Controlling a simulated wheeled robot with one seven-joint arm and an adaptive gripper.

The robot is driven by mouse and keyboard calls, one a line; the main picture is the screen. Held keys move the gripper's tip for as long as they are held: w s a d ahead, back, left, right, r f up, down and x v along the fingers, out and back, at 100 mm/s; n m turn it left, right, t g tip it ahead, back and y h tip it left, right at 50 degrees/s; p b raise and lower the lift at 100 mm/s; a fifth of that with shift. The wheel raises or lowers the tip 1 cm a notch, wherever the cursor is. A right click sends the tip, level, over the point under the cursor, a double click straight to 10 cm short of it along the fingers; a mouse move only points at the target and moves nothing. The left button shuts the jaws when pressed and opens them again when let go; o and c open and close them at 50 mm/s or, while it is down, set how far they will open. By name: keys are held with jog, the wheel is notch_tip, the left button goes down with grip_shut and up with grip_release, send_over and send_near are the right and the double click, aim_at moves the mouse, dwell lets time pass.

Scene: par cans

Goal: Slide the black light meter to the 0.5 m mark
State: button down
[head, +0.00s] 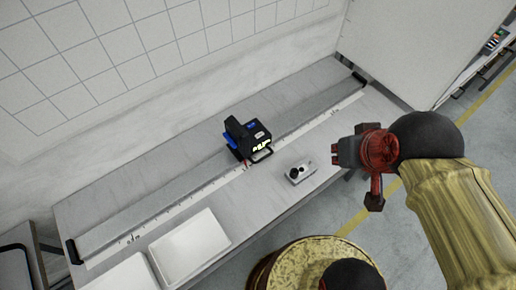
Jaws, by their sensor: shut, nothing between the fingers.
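The black light meter (247,140) sits on a long grey rail (185,178) on the table, around the rail's middle. It has blue parts, a lit yellow-green display and a handle-like loop at its front. A white scale strip (195,190) with small marks runs along the rail's front edge. Its printed labels are too small to read surely, so I cannot tell which one is 0.5 m. My gripper (335,154) is shut and empty, to the right of the meter and apart from it, near the table's front edge.
A small grey box with a black knob (300,173) lies on the table between the meter and my gripper. White trays (190,246) stand at the front left. Black end stops (73,251) close the rail. A tiled wall (90,55) stands behind.

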aim_at(262, 159)
dwell(0.4)
